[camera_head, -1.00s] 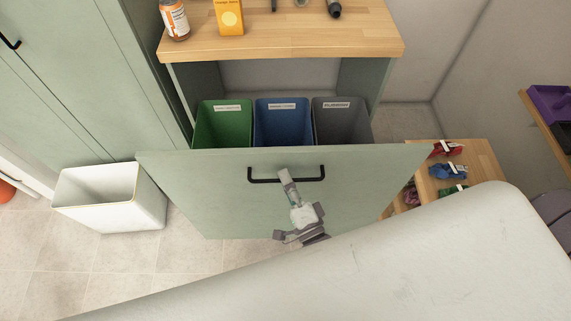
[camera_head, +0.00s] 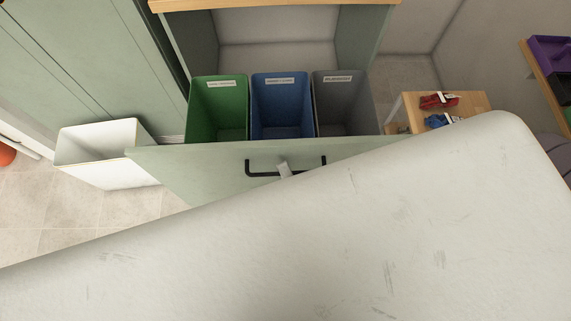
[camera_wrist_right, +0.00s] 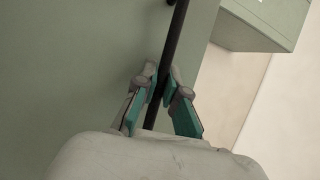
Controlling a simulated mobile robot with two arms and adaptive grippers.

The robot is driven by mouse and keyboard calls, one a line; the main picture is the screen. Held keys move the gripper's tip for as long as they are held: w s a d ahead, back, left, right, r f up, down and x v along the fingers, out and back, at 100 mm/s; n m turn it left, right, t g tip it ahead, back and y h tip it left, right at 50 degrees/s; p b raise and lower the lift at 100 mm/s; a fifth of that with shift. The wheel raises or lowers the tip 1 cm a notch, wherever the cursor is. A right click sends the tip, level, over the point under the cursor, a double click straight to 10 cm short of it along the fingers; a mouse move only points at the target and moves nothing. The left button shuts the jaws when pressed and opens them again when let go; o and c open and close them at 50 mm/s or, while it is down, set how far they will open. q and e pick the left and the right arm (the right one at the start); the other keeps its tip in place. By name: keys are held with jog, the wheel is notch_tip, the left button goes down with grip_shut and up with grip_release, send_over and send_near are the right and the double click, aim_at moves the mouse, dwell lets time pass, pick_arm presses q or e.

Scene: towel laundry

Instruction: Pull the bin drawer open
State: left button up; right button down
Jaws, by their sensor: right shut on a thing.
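The bin drawer (camera_head: 210,170) has a pale green front and stands pulled out from under the counter. Its black bar handle (camera_head: 258,174) runs across the upper part of the front. My right gripper (camera_head: 284,168) is at the middle of the handle, with most of it hidden behind my own white arm. In the right wrist view the gripper (camera_wrist_right: 162,88) has its two fingers closed around the black handle bar (camera_wrist_right: 172,45). Inside the drawer are a green bin (camera_head: 218,112), a blue bin (camera_head: 282,110) and a grey bin (camera_head: 343,105). My left gripper does not show.
A white open bin (camera_head: 105,160) stands on the floor left of the drawer. A small wooden shelf (camera_head: 470,102) with red and blue items is to the right. A wooden counter (camera_head: 270,4) lies above the drawer cavity. Tiled floor is free at the lower left.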

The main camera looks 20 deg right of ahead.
jog(key=shift+f, duration=0.1)
jog(key=c, duration=1.2)
grip_release()
jog(key=v, duration=1.2)
jog(key=shift+f, duration=0.1)
